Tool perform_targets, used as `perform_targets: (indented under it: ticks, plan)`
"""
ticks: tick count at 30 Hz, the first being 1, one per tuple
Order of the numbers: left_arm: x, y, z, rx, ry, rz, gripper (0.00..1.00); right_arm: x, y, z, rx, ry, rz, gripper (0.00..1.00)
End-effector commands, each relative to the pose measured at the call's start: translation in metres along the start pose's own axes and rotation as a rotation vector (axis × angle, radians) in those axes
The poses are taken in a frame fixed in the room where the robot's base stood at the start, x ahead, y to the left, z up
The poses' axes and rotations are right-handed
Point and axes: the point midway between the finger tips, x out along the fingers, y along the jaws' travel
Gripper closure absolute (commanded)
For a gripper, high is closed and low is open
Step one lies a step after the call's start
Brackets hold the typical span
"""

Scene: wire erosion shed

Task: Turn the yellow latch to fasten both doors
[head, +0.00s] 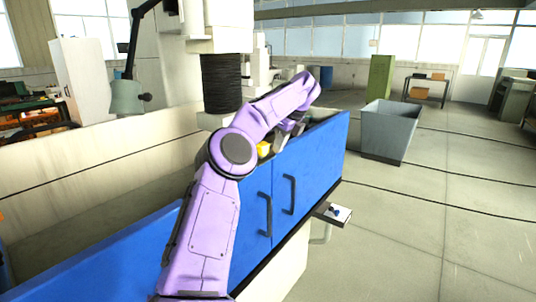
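The yellow latch (263,149) sits at the top edge of the blue doors, close to the seam between them. It is small in view and partly hidden by my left arm, so I cannot tell which way it is turned. The left door (250,222) and right door (318,172) look closed and about flush, each with a dark vertical handle. My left arm covers part of the left door. My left gripper (291,130) is just above and right of the latch; its fingers are too small and hidden to tell open from shut. My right gripper is out of view.
A dark machine column (222,84) stands behind my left arm. A small shelf (333,213) juts out below the right door. A grey bin (390,128) and a green cabinet (381,77) stand further back. The floor on the right is clear.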

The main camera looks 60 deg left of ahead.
Motion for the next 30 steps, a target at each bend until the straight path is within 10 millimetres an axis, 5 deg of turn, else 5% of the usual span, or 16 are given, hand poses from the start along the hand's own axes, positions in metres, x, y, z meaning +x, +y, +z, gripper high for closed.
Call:
perform_targets:
  ticks: [20, 29, 30]
  plan:
    - [0.001, 0.001, 0.0, -0.003, 0.001, 0.003, 1.0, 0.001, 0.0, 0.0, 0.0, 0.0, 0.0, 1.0]
    - [-0.011, 0.008, -0.048, 0.009, -0.002, -0.005, 1.0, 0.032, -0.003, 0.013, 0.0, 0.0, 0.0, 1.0]
    - [-0.033, 0.008, -0.041, 0.003, -0.004, -0.005, 1.0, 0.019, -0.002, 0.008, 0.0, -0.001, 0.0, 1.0]
